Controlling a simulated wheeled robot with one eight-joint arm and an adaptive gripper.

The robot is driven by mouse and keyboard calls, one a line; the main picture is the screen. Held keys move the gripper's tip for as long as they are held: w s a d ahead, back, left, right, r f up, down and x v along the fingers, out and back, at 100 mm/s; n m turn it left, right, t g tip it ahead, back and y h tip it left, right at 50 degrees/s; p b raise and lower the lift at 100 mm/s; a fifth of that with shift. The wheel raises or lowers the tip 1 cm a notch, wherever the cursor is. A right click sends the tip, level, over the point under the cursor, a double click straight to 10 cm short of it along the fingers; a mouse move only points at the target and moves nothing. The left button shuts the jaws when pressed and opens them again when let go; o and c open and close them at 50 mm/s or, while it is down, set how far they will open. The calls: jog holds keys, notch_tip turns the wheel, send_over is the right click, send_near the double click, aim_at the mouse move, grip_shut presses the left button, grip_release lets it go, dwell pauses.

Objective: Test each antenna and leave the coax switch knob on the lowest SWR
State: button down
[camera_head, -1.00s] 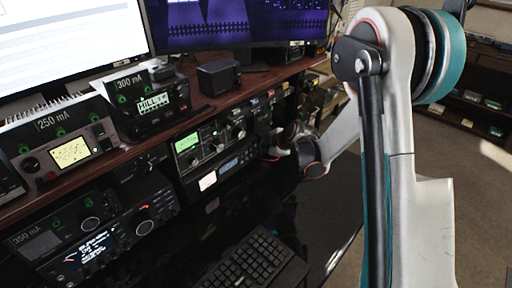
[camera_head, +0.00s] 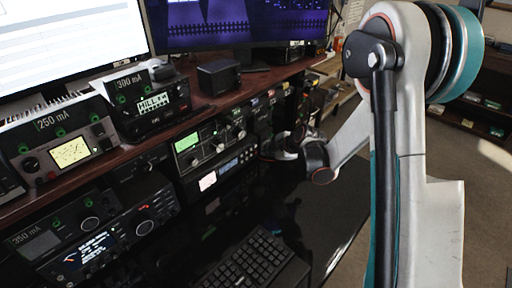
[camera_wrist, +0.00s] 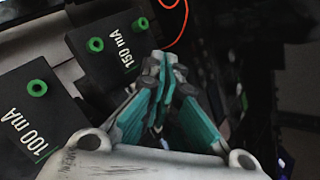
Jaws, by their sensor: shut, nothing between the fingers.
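My gripper (camera_head: 281,152) is at the right end of the radio shelf in the head view, partly hidden by its own wrist. In the wrist view its teal fingers (camera_wrist: 162,68) are shut together with nothing between them. The fingertips are beside a black box marked 150 mA (camera_wrist: 112,52); I cannot tell if they touch it. A tuner (camera_head: 211,143) with a lit green display and several knobs stands to the gripper's left in the head view. I cannot pick out the coax switch knob or an SWR reading in either view.
A box marked 100 mA (camera_wrist: 30,118) is at the left of the wrist view, and an orange cable (camera_wrist: 181,28) runs above the fingers. Meters, radios and a speaker (camera_head: 218,77) crowd the shelf. A keyboard (camera_head: 243,262) lies on the black desk, which is clear to its right.

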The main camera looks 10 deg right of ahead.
jog(key=shift+s+d, duration=0.55)
jog(key=shift+s, duration=0.2)
jog(key=shift+s+d, duration=0.55)
jog(key=shift+s, duration=0.2)
dwell(2.7)
jog(key=s+a+r+m+h, duration=0.1)
jog(key=s+a+r+m, duration=0.1)
jog(key=s+r+m, duration=0.9)
jog(key=s+r+m+h, duration=0.1)
jog(key=s+r+m, duration=0.2)
jog(key=s, duration=0.7)
jog(key=s+r+m+g+h, duration=0.1)
jog(key=s+r+m, duration=0.2)
jog(key=s, duration=0.8)
jog(key=shift+s+r+h, duration=0.25)
jog(key=shift+r+h, duration=0.05)
jog(key=shift+r, duration=0.65)
jog(key=shift+a, duration=0.1)
